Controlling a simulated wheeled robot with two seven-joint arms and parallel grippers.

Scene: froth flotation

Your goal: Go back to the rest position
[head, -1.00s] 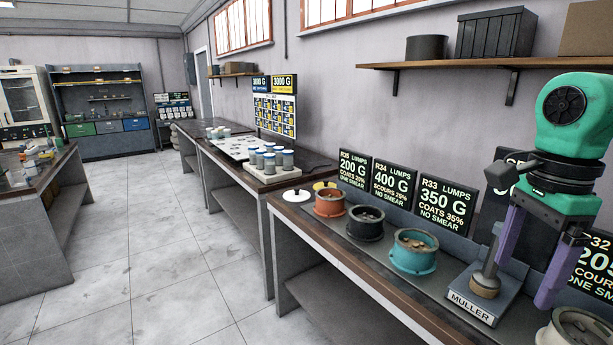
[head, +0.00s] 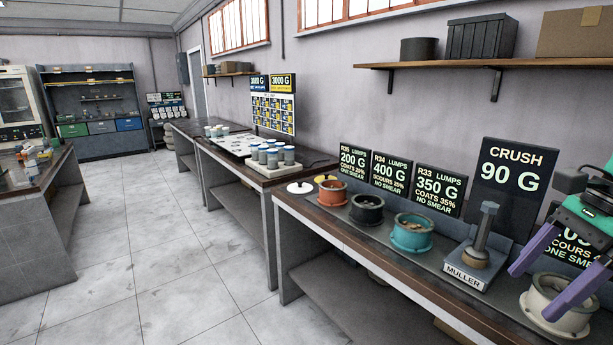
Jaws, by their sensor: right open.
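My right gripper (head: 530,291) shows at the lower right edge, with its two purple fingers spread apart and nothing between them. Its fingers reach over and in front of a cream pot (head: 560,303), hiding part of it. The grey muller (head: 482,236) stands upright on its block labelled MULLER (head: 468,272), to the left of the gripper and apart from it. My left gripper does not show.
On the bench (head: 330,233) stand an orange pot (head: 332,193), a black pot (head: 366,211) and a teal pot (head: 412,236). Sign boards, including CRUSH 90 G (head: 511,180), stand behind. A shelf (head: 470,60) holds boxes above. The floor (head: 180,265) at left is clear.

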